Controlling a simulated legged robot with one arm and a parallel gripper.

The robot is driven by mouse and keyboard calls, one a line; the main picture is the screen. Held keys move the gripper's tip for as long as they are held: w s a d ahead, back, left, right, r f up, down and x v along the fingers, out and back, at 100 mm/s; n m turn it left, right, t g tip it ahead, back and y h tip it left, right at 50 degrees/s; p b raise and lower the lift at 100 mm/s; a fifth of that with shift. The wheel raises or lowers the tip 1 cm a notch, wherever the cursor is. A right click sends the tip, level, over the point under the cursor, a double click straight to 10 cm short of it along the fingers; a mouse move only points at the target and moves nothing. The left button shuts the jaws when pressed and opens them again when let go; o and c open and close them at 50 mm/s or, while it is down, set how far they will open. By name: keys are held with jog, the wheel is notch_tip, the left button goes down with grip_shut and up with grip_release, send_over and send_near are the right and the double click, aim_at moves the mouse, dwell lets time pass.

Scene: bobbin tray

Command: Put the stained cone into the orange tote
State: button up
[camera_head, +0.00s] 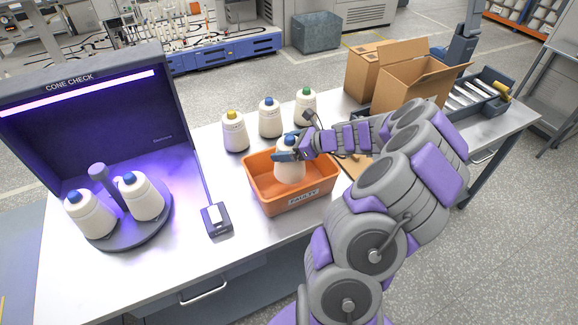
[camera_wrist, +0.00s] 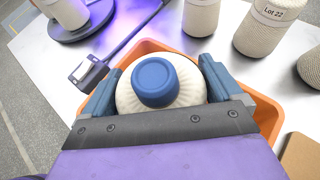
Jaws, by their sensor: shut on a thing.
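My gripper (camera_head: 289,154) is shut on a white yarn cone with a blue top (camera_head: 290,172). The tote bears a "FAULTY" label. In the wrist view the blue-topped cone (camera_wrist: 155,85) sits between my two fingers, with the tote's orange rim (camera_wrist: 266,112) around it. No stain shows on the visible side of the held cone.
Two blue-topped cones (camera_head: 142,197) stand on a round turntable in the purple-lit "CONE CHECK" booth (camera_head: 100,110). Three cones with yellow, blue and green tops (camera_head: 270,120) stand behind the tote. A small device (camera_head: 217,219) lies left of it.

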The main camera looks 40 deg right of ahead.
notch_tip(320, 180, down, 2)
jog(key=shift+a+f, duration=0.1)
jog(key=f, duration=0.1)
jog(key=f+b, duration=0.1)
jog(key=f, duration=0.1)
jog(key=shift+d+f, duration=0.3)
jog(key=shift+d, duration=0.1)
jog(key=shift+r, duration=0.1)
jog(key=o, duration=1.4)
jog(key=shift+a, duration=0.25)
jog(key=shift+r, duration=0.1)
